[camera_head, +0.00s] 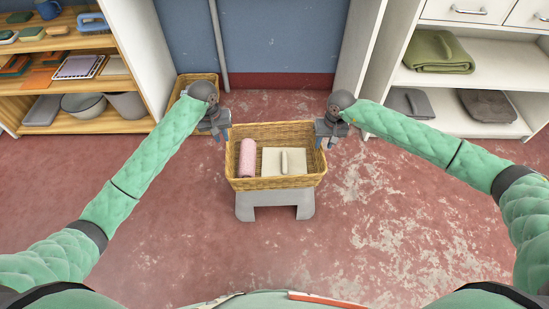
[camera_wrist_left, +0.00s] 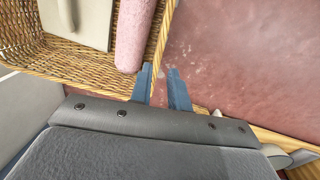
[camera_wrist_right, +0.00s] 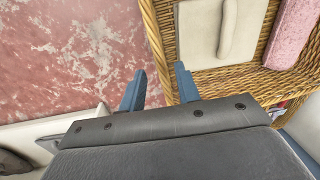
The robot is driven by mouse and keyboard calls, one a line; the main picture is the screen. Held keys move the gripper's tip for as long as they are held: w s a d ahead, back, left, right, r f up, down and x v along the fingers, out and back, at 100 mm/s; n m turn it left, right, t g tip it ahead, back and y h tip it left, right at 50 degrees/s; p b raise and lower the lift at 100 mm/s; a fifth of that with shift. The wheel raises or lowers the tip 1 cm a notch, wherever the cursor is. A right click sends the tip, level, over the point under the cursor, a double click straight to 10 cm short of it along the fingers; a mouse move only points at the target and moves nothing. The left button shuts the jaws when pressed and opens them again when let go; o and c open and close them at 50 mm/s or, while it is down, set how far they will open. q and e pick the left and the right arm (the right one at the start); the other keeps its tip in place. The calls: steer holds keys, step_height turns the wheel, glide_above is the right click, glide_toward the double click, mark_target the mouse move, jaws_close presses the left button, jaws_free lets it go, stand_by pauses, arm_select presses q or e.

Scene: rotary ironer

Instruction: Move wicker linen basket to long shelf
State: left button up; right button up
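The wicker linen basket (camera_head: 275,184) sits upright on or just over a grey stool (camera_head: 275,206). It holds a rolled pink towel (camera_head: 247,158) and a flat cream item with a handle-like bar (camera_head: 284,161). My left gripper (camera_head: 218,137) is at its left side; in the left wrist view, the fingers (camera_wrist_left: 162,85) are apart with the rim between them. My right gripper (camera_head: 328,138) is at its right side; the right wrist view shows its fingers (camera_wrist_right: 160,85) apart across the rim. I cannot tell which shelf is the long shelf.
A wooden shelf unit (camera_head: 95,128) with grey tubs and small items stands at the left. A white shelf unit (camera_head: 500,82) with folded textiles stands at the right. Another wicker container (camera_head: 197,79) is behind my left gripper. The red floor in front is clear.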

mark_target(230, 154)
stand_by(0.3)
